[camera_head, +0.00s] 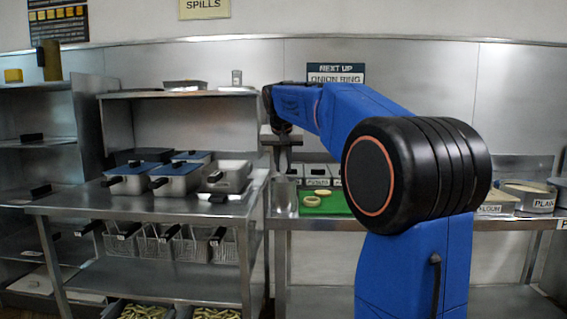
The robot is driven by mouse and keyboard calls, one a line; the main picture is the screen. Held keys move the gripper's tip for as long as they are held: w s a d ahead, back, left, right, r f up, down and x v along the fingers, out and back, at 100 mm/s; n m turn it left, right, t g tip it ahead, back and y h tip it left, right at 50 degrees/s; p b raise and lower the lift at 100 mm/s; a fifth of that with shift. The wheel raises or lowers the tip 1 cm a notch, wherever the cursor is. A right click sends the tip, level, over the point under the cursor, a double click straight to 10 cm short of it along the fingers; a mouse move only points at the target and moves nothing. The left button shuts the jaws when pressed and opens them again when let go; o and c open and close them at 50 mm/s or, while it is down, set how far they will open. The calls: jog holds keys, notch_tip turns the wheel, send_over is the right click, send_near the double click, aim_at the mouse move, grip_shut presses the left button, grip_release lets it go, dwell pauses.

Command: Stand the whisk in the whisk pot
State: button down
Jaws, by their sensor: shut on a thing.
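My gripper (283,158) points down at the end of my blue arm, over the left end of the right-hand counter. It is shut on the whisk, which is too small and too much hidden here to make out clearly. A steel upright container (284,196), which looks like the whisk pot, stands below the gripper at the counter's left end. I cannot tell whether the whisk's lower end is above it or inside it.
A green board (318,208) with onion rings lies just right of the container. Labelled tubs stand behind it. A steel bench (130,207) with lidded fryer pans (175,180) stands at left, with a raised shelf (180,94) behind. My arm hides the counter's middle.

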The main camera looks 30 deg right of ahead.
jog(key=c, duration=1.5)
grip_release()
jog(key=shift+o, duration=0.2)
jog(key=v, duration=1.7)
jog(key=shift+r, duration=0.2)
